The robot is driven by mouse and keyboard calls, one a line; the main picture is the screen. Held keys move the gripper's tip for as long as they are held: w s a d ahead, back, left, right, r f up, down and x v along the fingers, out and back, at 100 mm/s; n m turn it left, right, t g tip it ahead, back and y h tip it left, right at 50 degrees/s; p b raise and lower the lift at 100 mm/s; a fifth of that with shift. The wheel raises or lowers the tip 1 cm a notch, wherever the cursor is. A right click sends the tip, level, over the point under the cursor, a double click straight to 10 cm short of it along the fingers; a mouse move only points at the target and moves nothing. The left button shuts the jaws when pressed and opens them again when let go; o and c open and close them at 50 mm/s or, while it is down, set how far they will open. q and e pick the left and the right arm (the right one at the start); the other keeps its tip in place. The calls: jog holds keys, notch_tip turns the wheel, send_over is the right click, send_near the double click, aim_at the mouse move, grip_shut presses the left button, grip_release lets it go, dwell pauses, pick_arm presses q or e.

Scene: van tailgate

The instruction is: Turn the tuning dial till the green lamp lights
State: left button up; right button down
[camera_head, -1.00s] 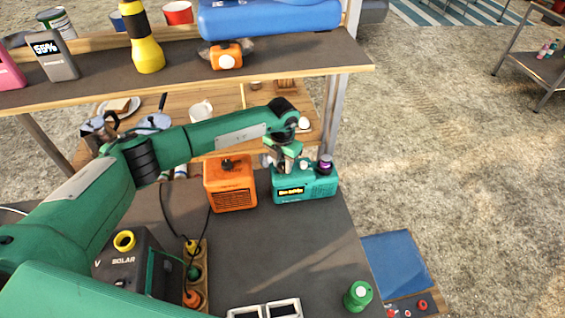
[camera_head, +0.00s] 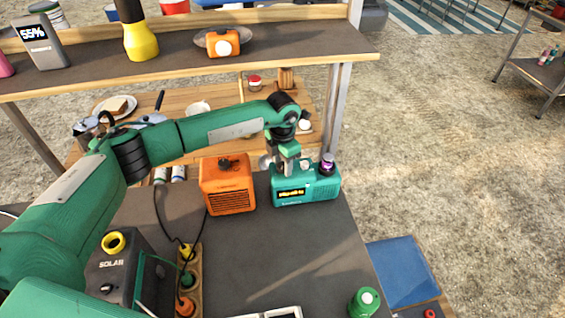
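The teal radio (camera_head: 322,190) stands on the dark tabletop, with a yellow-lit display (camera_head: 291,194) on its front. A dark purple knob-like part (camera_head: 327,163) stands on its top right, and a small pale round part (camera_head: 305,164) sits to its left. I cannot tell which of these is the tuning dial. No green glow shows on the radio. My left gripper (camera_head: 287,169) points down at the radio's top left; its fingertips are too small and covered to tell whether they are open or touching. My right gripper is not in view.
An orange radio-like box (camera_head: 229,187) stands close on the left. A power strip (camera_head: 189,283) with plugs and a dark solar box (camera_head: 118,270) are nearer left. A green cylinder (camera_head: 364,302) stands at front right. A shelf (camera_head: 290,52) runs behind; the tabletop's middle is clear.

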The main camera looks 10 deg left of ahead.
aim_at(282, 166)
pick_arm(q)
jog(key=shift+o, duration=0.7)
jog(key=shift+r, duration=0.3)
notch_tip(282, 166, up, 7)
jog(key=shift+f+b, duration=0.1)
jog(key=shift+b, duration=0.95)
jog(key=shift+s, duration=0.1)
